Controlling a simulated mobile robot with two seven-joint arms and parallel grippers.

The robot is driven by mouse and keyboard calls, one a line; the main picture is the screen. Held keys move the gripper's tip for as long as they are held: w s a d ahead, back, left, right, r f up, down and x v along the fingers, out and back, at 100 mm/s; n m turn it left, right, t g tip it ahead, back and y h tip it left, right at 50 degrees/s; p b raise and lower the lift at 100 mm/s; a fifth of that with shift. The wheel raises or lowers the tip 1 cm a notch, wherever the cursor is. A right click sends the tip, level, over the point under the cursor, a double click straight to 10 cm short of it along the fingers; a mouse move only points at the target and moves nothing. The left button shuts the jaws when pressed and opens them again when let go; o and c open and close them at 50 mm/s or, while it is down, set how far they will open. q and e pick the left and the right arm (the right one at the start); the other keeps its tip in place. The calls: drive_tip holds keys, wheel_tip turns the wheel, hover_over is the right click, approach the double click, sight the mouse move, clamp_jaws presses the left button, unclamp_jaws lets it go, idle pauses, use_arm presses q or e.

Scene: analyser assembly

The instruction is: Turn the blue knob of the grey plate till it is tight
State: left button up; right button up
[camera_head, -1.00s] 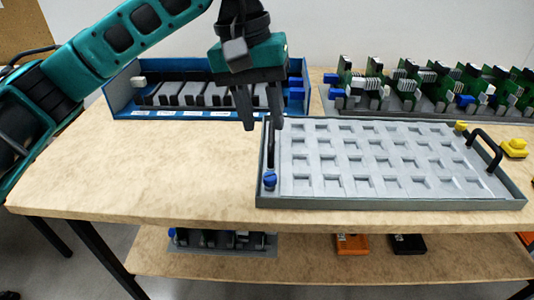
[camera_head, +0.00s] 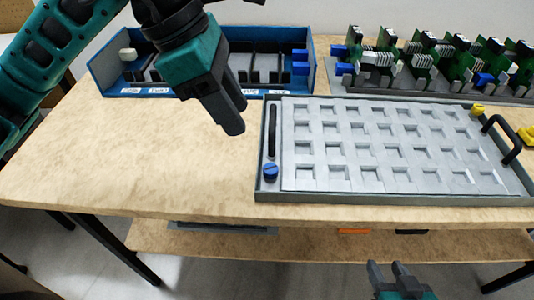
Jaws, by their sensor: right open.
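The blue knob (camera_head: 270,172) sits at the front left corner of the grey plate (camera_head: 345,199), below a black handle (camera_head: 272,130). The plate lies flat on the table with a grid of square pockets. My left gripper (camera_head: 232,118) is above the table, up and left of the knob and apart from it. Its fingers overlap in this view, so its opening is unclear; nothing shows between them. My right gripper (camera_head: 388,270) is open and empty, low at the bottom edge, in front of the table. Whether the knob is tight cannot be seen.
A blue tray (camera_head: 112,74) with dark parts stands at the back left. A rack of green circuit boards (camera_head: 420,62) stands at the back right. A yellow knob (camera_head: 478,111) and a second black handle (camera_head: 504,137) are on the plate's right side. The table's front left is clear.

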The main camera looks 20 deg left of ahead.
sight(271, 168)
use_arm(q)
drive_tip(key=b+x, duration=0.2)
drive_tip(key=x, duration=1)
drive_tip(key=shift+f+b, duration=0.3)
use_arm(e)
wheel_tip(271, 168, down, 3)
drive_tip(key=shift+r, duration=0.1)
drive_tip(key=shift+s, duration=0.1)
use_arm(q)
clamp_jaws()
drive_tip(key=shift+w+f+m+g+b, duration=0.2)
drive_tip(key=shift+m+g+b, duration=0.1)
drive_tip(key=shift+m+b, duration=1.25)
drive_tip(key=shift+m, duration=0.05)
drive_tip(key=shift+r+m+g+b, duration=0.1)
drive_tip(key=shift+m+g+b, duration=0.45)
drive_tip(key=shift+m, duration=0.25)
drive_tip(key=shift+r+m, duration=0.15)
drive_tip(key=shift+m, duration=0.15)
use_arm(e)
drive_tip(key=shift+w+a+f+y, duration=0.15)
drive_tip(key=shift+a+f, duration=0.15)
drive_tip(key=shift+f, duration=0.15)
drive_tip(key=shift+w+a+f+y, duration=0.15)
drive_tip(key=shift+a+f, duration=0.15)
drive_tip(key=shift+f, duration=0.15)
